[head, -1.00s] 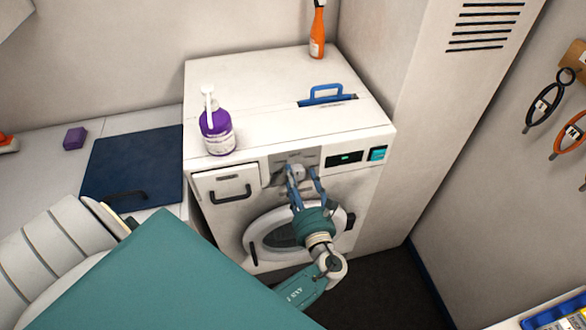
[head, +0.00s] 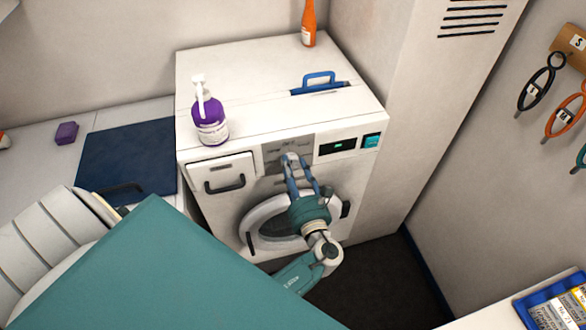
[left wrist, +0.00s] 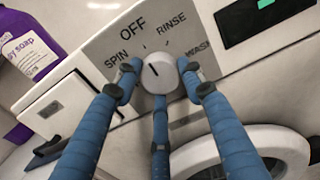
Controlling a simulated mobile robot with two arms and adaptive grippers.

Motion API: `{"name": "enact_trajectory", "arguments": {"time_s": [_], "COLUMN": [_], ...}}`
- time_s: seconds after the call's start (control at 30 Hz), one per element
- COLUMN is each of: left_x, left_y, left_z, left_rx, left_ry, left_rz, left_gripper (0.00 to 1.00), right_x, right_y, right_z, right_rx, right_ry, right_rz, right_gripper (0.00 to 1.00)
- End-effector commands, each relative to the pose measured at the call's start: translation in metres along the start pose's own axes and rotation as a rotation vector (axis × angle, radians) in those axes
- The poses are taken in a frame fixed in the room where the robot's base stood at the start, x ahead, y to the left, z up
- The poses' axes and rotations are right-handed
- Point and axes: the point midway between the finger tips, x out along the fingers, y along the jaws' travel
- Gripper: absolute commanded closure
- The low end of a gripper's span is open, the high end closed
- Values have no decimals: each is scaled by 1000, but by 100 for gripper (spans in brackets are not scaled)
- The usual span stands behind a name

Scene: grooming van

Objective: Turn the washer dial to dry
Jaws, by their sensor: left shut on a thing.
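The white washer (head: 350,105) stands against the wall, with a grey dial panel (head: 272,160) on its front. My left gripper (head: 296,160) is in front of that panel. In the left wrist view its blue fingers (left wrist: 160,68) are shut on the round white dial (left wrist: 160,76), with fingertips on both sides. A short dark mark shows on the dial's face. Printed labels OFF, SPIN and RINSE are readable around it, and one at right is partly covered by a finger. I see no DRY label; the area below the dial is hidden by the fingers. My right gripper is not in view.
A purple soap bottle (head: 211,126) and an orange bottle (head: 309,24) stand on the washer. A drawer (head: 225,173) is left of the dial panel, a display (head: 338,147) right of it. The round door (head: 258,222) is below. A tall cabinet (head: 400,80) stands at right.

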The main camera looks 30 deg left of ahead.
Motion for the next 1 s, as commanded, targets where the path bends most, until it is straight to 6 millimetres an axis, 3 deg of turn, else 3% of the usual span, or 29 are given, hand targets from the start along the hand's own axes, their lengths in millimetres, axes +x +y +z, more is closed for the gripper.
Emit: {"name": "enact_trajectory", "arguments": {"time_s": [0.57, 1.0], "left_x": [2, 2], "left_y": [0, 1], "left_z": [0, -2], "left_rx": [-75, -430], "left_ry": [-6, -9], "left_rz": [1, 1], "left_gripper": [86, 86], "right_x": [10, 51], "right_y": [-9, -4], "right_z": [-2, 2], "right_rx": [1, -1], "right_ry": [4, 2], "right_rz": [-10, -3], "right_gripper": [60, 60]}}
